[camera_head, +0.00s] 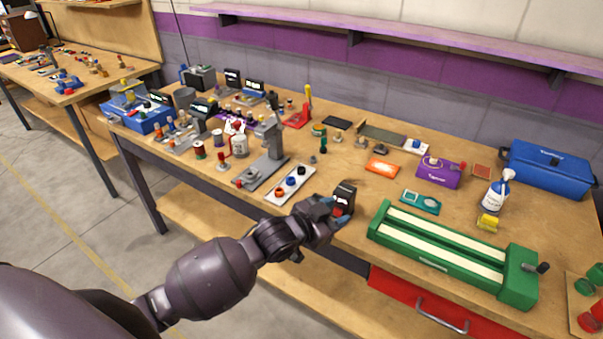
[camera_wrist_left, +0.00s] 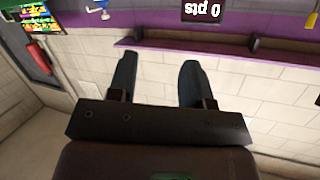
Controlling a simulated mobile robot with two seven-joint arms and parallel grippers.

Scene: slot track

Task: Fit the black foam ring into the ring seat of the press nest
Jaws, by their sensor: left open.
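A white tray (camera_head: 276,197) holds an orange ring (camera_head: 280,195), a blue ring (camera_head: 291,182) and a black ring (camera_head: 301,171) in a row. The black ring lies at the tray's far end. A grey press (camera_head: 272,140) with a flat base stands just left of the tray; its base (camera_head: 262,175) carries small parts, too small to make out the ring seat. My left gripper (camera_head: 336,210) is at the table's front edge, right of the tray and apart from it. In the left wrist view, its two fingers (camera_wrist_left: 155,82) are apart with nothing between them. My right gripper is not in view.
A long green fixture (camera_head: 440,252) lies to the right. Bottles, spools and small parts crowd the table left of the press. The wood between the tray and the orange box (camera_head: 382,167) is mostly clear.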

